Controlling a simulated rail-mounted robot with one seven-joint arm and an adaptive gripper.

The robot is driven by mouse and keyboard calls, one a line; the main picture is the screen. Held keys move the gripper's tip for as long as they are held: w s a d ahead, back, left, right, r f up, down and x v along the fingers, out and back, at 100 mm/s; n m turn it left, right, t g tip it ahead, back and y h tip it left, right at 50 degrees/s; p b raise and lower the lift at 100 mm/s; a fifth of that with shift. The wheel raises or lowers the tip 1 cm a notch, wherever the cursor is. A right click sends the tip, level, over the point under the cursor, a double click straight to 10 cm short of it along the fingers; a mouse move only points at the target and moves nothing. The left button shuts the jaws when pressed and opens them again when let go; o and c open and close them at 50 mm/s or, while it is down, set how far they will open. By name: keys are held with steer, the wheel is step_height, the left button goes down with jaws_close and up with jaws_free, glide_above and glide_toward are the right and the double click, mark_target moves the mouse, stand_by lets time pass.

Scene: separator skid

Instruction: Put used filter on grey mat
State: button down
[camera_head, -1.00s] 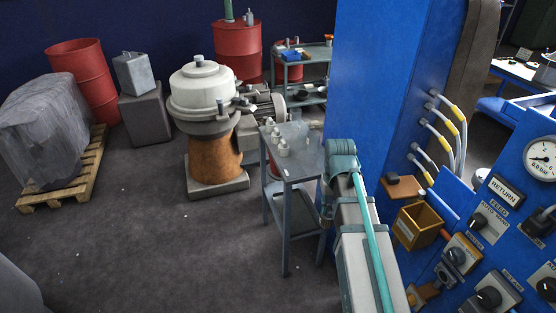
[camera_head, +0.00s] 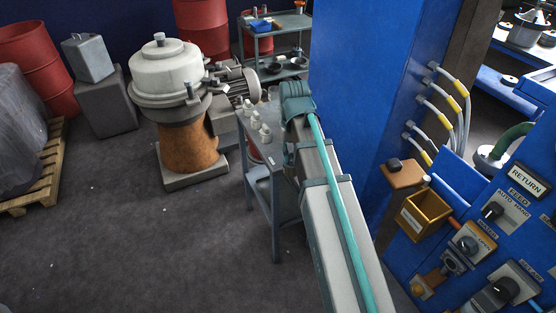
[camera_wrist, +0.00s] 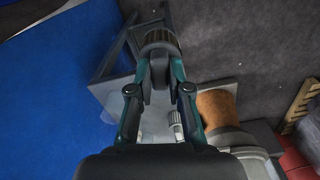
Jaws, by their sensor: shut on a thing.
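My gripper (camera_wrist: 158,68) is shut on a dark, ribbed, round thing at its fingertips, which looks like the used filter (camera_wrist: 160,38). In the wrist view it is held above the floor, beside a small grey table (camera_wrist: 105,72). I cannot make out a grey mat in either view.
Small white bottles (camera_head: 265,132) stand on the grey table, left of my arm. A tall blue cabinet (camera_head: 350,90) is close on the right, with a control panel (camera_head: 480,240) nearer. The floor at left front is clear.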

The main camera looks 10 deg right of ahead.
mark_target(292, 154)
steer(key=shift+n, duration=0.8)
steer(key=r, duration=0.2)
steer(key=r+b, duration=0.1)
steer(key=w+r, duration=0.1)
steer(key=r, duration=0.1)
steer(key=shift+d+r, duration=0.35)
steer(key=shift+s+r+n, duration=0.2)
steer(key=shift+n, duration=0.4)
steer(key=shift+w+a+f+p, duration=0.25)
steer(key=shift+w+f+p, duration=0.45)
steer(key=shift+w+f, duration=1.55)
steer(key=shift+w+a+f+p, duration=0.2)
steer(key=shift+w+f+p, duration=0.45)
steer(key=shift+w+f, duration=1.55)
steer(key=shift+w+a+f+p, duration=0.25)
steer(key=shift+w+f+p, duration=0.45)
steer(key=shift+w+f, duration=1.55)
steer(key=shift+w, duration=0.1)
steer(key=c, duration=1.1)
jaws_free()
